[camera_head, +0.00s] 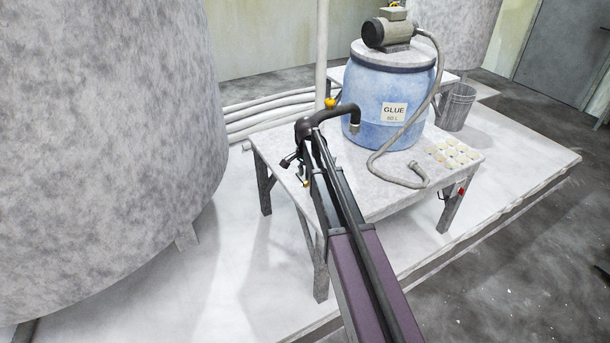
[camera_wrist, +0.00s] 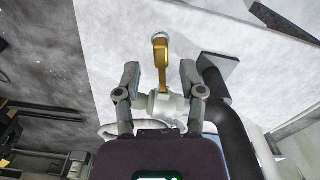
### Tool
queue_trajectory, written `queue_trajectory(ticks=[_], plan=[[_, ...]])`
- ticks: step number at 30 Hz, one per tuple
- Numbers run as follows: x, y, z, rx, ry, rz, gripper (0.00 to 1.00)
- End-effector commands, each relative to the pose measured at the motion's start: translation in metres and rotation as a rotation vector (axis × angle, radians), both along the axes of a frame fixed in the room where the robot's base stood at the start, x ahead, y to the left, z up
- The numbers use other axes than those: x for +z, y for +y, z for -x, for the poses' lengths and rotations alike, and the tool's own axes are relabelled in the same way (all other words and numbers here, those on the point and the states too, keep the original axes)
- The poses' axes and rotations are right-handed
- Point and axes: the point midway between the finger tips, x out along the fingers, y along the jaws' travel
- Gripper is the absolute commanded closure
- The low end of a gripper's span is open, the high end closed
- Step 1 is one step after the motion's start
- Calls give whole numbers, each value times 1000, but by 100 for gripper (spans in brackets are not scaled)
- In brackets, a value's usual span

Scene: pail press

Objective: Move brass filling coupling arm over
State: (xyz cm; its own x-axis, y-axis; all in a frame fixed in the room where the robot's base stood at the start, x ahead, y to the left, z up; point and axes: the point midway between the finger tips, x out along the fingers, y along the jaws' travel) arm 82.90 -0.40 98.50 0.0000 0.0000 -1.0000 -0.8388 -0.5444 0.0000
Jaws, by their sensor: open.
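A brass piece (camera_wrist: 162,62) with a rounded far end shows in the wrist view, rising from a pale grey fitting (camera_wrist: 160,103). My gripper (camera_wrist: 159,78) is open, with one finger on each side of the brass piece and a visible gap to each. A dark curved pipe (camera_wrist: 220,92) passes to the right of the fingers. In the head view a dark bent pipe (camera_head: 340,111) with a grey downturned end stands over the table, with a yellow knob (camera_head: 330,103) near its bend. My gripper (camera_head: 292,163) is small there, partly hidden at the table's left edge.
A blue glue barrel (camera_head: 375,98) carrying a pump (camera_head: 387,32) stands on the whitish table (camera_head: 350,182). Its grey hose (camera_head: 385,172) lies across the tabletop. Several pale discs (camera_head: 453,155) lie at the right. A large mottled tank (camera_head: 95,150) fills the left.

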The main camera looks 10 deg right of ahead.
Motion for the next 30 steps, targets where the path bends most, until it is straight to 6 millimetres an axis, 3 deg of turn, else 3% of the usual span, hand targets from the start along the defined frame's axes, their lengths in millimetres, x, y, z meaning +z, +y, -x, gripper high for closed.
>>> queue_trajectory(ticks=[1,6,17,22,30], plan=[[-11,0,0,0,0,0,49],[-26,0,0,0,0,0,49],[-40,-1,0,-1,0,0,49],[-38,-1,0,-1,0,0,95],[-38,0,-2,-33,1,1,95]])
